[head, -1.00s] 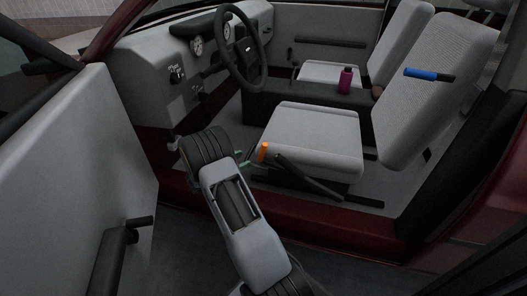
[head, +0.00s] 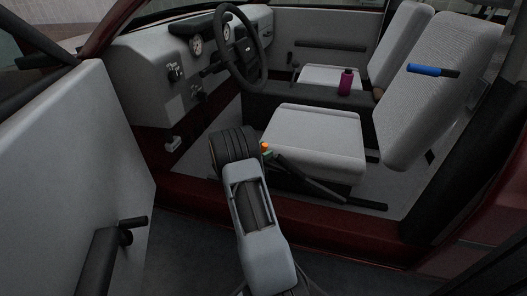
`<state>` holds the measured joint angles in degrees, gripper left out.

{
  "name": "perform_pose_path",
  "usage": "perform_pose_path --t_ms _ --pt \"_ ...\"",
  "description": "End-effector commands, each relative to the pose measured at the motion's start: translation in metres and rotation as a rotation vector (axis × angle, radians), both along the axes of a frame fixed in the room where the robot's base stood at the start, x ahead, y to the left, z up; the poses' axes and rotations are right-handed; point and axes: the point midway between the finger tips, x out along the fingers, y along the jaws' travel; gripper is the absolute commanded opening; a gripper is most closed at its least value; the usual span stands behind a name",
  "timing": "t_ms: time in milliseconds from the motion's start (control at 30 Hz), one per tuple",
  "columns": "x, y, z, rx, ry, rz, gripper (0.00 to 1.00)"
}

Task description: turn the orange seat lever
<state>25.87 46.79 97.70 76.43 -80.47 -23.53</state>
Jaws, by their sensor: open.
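The orange seat lever (head: 265,146) shows as a small orange patch at the front left of the near seat, at the end of a dark bar (head: 308,180) along the seat's side. My gripper (head: 267,154) shows only as a small greenish part right at the orange end, overlapping it in the picture. The rest of it is hidden behind my arm. The jaws are open; I cannot tell whether they are around the lever or touch it.
The near seat cushion (head: 317,140) is just right of the lever. The steering wheel (head: 240,45) is above and behind. The open door (head: 75,150) stands at left, the dark red sill (head: 300,237) in front. A purple bottle (head: 346,82) stands beyond the cushion.

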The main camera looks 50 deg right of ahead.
Motion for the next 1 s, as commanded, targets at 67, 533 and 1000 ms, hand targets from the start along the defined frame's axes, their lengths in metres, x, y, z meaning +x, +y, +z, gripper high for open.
perform_pose_path --t_ms 67,533,1000 --pt "0.0 0.0 0.0 0.0 0.0 0.0 0.52" --pt "0.0 0.0 0.0 0.0 0.0 0.0 0.1" --pt "-0.009 -0.005 0.017 0.042 -0.083 -0.002 0.0"
